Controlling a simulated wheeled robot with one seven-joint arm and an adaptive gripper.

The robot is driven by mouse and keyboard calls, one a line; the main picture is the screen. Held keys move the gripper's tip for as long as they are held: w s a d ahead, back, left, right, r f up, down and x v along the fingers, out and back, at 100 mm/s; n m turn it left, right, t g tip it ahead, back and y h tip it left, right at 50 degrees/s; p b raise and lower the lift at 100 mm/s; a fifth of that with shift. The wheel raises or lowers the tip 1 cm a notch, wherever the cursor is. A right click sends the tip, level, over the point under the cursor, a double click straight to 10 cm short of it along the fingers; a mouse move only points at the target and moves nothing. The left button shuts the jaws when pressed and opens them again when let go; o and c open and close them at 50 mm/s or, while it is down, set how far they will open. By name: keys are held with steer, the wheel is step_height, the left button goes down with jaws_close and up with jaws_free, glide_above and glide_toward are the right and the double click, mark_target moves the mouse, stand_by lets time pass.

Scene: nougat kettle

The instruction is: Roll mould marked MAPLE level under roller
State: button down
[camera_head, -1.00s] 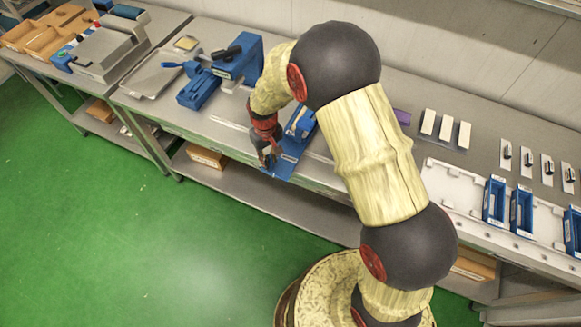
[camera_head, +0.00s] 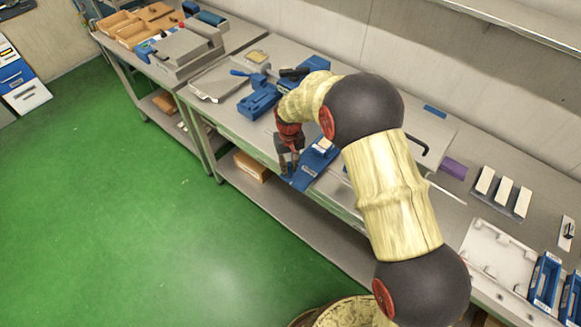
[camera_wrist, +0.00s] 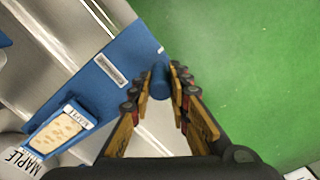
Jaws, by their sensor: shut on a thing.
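My gripper (camera_head: 289,171) reaches down to the front edge of the bench. In the wrist view my gripper (camera_wrist: 160,88) is shut on a blue upright knob (camera_wrist: 160,78) at the end of a flat blue plate (camera_wrist: 133,47). The plate carries a small white label, too small to read. A blue mould (camera_wrist: 35,150) with a pale speckled slab (camera_wrist: 57,131) sits at the plate's far end, in the lower left. Its small tag appears to read MAPLE. The blue plate (camera_head: 304,177) also shows in the head view.
Beside the mould is a rounded pale piece (camera_wrist: 20,158) lettered MAPLE. A blue clamp-like device (camera_head: 262,98) and a metal tray (camera_head: 222,82) stand left on the bench. A purple block (camera_head: 453,168) and white strips lie right. Green floor (camera_head: 110,200) is open in front.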

steer(key=c, duration=1.7)
jaws_free()
steer(key=shift+o, duration=0.2)
steer(key=shift+f, duration=0.1)
steer(key=shift+s, duration=0.1)
